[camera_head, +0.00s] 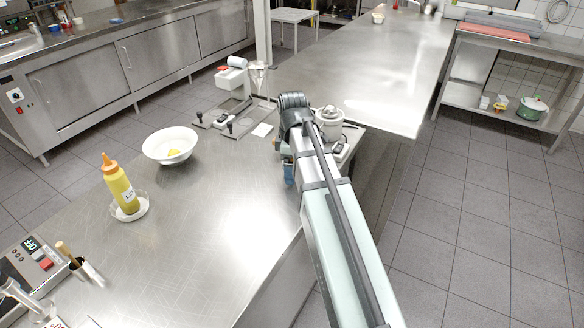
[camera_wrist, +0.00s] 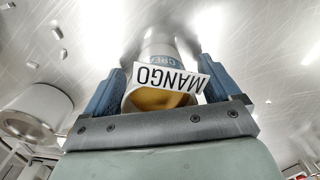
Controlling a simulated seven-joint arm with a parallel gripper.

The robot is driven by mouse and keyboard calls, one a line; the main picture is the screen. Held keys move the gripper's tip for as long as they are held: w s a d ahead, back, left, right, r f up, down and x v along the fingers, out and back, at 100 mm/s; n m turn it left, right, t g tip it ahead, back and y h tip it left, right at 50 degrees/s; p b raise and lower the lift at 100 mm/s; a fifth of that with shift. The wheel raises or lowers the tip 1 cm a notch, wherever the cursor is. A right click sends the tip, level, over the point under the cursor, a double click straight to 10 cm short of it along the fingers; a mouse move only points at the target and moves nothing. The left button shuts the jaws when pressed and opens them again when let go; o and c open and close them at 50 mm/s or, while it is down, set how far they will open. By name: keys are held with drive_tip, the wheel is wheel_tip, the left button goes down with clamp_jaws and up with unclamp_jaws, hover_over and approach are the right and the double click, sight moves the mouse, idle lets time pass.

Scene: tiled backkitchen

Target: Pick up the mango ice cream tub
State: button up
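The mango ice cream tub (camera_wrist: 160,98) shows in the wrist view, with amber contents and a white label reading MANGO. It sits between the two blue fingers of my gripper (camera_wrist: 161,72). The fingers are spread wide, one on each side of the tub. I see no clear grip on it, though the label's edge comes close to the right finger. In the head view my gripper (camera_head: 289,172) points down at the right edge of the steel counter (camera_head: 220,225). The tub is hidden there behind my arm.
A scale-like device (camera_head: 233,90) stands behind, and a lidded white pot (camera_head: 329,124) just beyond my gripper. The counter's middle is clear.

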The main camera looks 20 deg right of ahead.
drive_tip(key=c, duration=1.2)
drive_tip(key=shift+o, duration=0.2)
drive_tip(key=shift+r, duration=0.1)
